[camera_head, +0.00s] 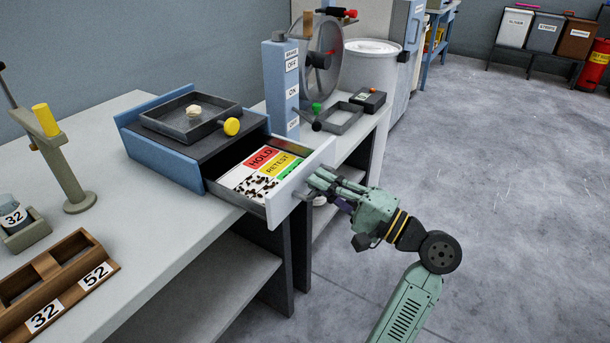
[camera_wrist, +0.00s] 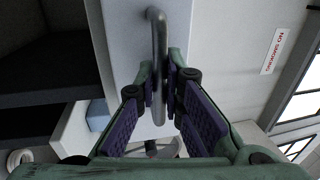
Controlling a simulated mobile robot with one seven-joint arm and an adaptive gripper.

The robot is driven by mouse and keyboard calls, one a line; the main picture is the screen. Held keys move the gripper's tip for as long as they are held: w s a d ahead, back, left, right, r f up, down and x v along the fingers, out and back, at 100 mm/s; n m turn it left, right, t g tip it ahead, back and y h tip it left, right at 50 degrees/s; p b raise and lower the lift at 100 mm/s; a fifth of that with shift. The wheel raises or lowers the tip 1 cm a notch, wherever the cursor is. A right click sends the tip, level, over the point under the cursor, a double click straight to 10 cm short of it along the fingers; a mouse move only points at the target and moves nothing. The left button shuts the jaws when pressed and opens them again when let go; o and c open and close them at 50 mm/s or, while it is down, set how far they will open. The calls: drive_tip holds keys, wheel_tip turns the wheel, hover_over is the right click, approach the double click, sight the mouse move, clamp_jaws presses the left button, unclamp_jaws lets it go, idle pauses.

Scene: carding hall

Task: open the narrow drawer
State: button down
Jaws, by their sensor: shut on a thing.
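The narrow drawer (camera_head: 284,200) stands pulled out of a blue and dark cabinet (camera_head: 165,160) on the bench. Red HOLD and yellow RETEST labels (camera_head: 262,158), a green one and scattered dark bits show inside it. The drawer's grey bar handle (camera_wrist: 157,35) is on its pale front in the wrist view. My gripper (camera_head: 312,182) is at the drawer front in the head view. In the wrist view my gripper (camera_wrist: 161,90) is shut on the handle, one finger on each side of it. The fingers hide part of the handle.
A tray with a yellow knob (camera_head: 231,126) sits on top of the cabinet. A blue switch post (camera_head: 282,85) and a wheel stand behind the drawer. A wooden rack (camera_head: 55,285) and a stand (camera_head: 78,200) are at left.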

drive_tip(key=shift+v, duration=0.8)
drive_tip(key=shift+r, duration=0.15)
drive_tip(key=c, duration=2)
unclamp_jaws()
drive_tip(key=shift+o, duration=0.2)
drive_tip(key=v, duration=1.2)
drive_tip(key=shift+d, duration=0.1)
